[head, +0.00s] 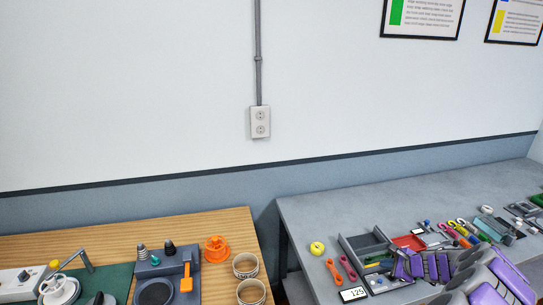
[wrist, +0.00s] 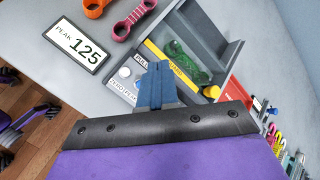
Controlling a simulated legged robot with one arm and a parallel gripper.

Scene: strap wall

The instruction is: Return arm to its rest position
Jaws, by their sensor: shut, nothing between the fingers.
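My arm, purple and grey, reaches in from the lower right of the head view, low over the grey bench (head: 320,212). My gripper (head: 403,267) is at its left end, near the compartment tray (head: 352,252). In the wrist view my gripper (wrist: 156,72) shows as blue fingers closed together, with nothing visible between them. They hide part of a labelled panel with round knobs (wrist: 124,72). Beside it a display (wrist: 80,45) reads "PEAK 125".
A wooden table (head: 120,222) stands left, beyond a gap. An outlet (head: 260,122) is on the wall. The bench's back left is clear.

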